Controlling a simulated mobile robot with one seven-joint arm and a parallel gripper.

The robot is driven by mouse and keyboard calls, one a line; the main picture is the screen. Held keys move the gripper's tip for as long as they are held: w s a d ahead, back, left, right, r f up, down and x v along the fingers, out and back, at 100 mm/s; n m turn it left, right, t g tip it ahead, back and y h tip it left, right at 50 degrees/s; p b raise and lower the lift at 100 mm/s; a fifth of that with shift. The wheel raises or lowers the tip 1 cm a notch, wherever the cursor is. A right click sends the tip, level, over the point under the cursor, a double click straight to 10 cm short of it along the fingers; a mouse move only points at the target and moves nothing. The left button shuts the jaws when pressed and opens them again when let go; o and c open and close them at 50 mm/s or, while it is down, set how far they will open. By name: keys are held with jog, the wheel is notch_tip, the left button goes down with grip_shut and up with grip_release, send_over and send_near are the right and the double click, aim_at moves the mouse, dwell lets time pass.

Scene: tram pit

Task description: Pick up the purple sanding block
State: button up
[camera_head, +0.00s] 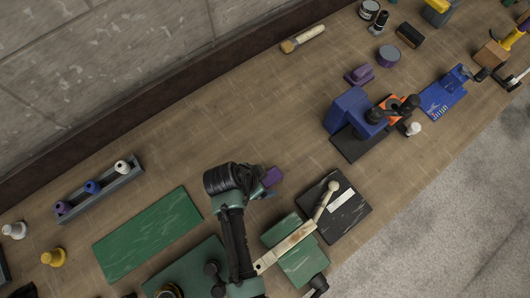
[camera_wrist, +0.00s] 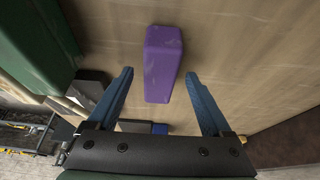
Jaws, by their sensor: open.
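A purple block (camera_wrist: 162,62) lies on the wooden bench, ahead of my gripper (camera_wrist: 158,76) in the wrist view. The gripper is open, with one blue finger on each side of the block's near part. I see gaps between the fingers and the block; the height difference is hard to tell. In the head view the purple block (camera_head: 272,176) shows just right of my dark wrist, which partly hides it. Another purple item (camera_head: 360,74), with a raised top, sits farther back on the bench.
A green vise-like tool (camera_head: 302,262) and a dark plate (camera_head: 340,210) with a mallet-like stick (camera_head: 325,200) lie near the block. A green mat (camera_head: 148,235) lies to the left. A blue machine (camera_head: 350,110) stands to the right. Bench behind the block is clear.

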aim_at(265, 180)
jog(key=shift+x, duration=0.95)
jog(key=shift+f, duration=0.15)
grip_shut()
notch_tip(265, 180, up, 10)
jog(key=shift+r+b, duration=0.2)
jog(key=shift+b, duration=0.3)
dwell(0.3)
